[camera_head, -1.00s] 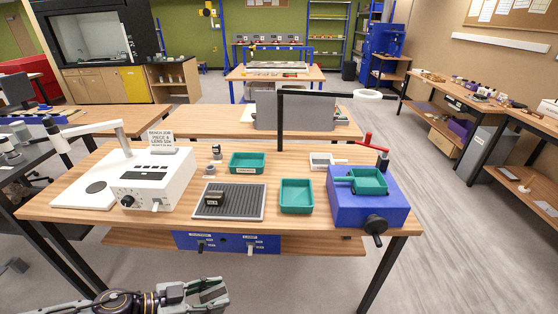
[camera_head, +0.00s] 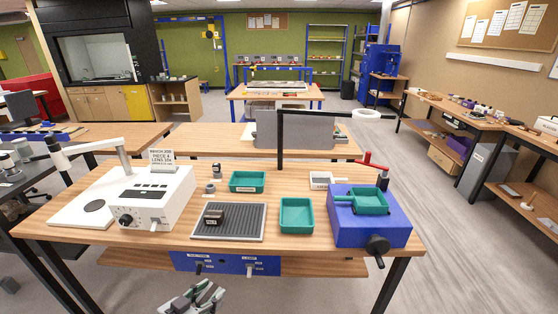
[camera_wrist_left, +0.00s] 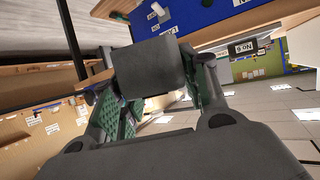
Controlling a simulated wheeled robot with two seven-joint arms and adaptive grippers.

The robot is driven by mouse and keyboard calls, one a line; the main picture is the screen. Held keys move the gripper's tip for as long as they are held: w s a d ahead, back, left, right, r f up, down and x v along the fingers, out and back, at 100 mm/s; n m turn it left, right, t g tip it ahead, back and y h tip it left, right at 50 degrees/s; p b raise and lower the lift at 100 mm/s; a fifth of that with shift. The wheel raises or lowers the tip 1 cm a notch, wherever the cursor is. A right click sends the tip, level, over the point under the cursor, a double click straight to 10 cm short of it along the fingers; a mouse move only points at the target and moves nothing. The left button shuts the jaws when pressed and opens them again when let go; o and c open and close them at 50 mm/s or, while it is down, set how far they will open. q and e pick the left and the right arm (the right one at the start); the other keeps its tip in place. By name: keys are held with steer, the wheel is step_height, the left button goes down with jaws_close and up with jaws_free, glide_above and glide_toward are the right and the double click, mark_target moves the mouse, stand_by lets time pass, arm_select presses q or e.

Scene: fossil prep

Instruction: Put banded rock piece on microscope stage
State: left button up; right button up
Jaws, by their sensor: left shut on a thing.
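My left gripper (camera_head: 192,299) is at the bottom edge of the head view, in front of the table and below its top. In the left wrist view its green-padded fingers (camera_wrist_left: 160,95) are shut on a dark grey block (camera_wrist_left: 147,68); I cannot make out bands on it. A white microscope-like instrument (camera_head: 150,197) stands at the table's left, with an arm reaching over its flat white base plate (camera_head: 70,214). A round dark stage disc (camera_head: 94,206) lies bare on that plate. The gripper is well apart from it, to the right and lower. My right gripper is not in view.
A grey ribbed tray (camera_head: 240,224) holds a small dark labelled block (camera_head: 214,217). Green bins (camera_head: 297,215) (camera_head: 248,182) and a blue machine (camera_head: 368,232) stand to the right. A black post (camera_head: 280,140) rises behind.

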arm_select(q)
steer(key=w+a+f+n+t+y, duration=0.1)
steer(key=w+a+n+y, duration=0.1)
steer(key=w+n+y, duration=0.3)
steer(key=shift+w+n+y, duration=0.3)
steer(key=shift+y, duration=0.2)
stand_by(0.4)
steer(key=shift+w+r, duration=0.1)
stand_by(0.8)
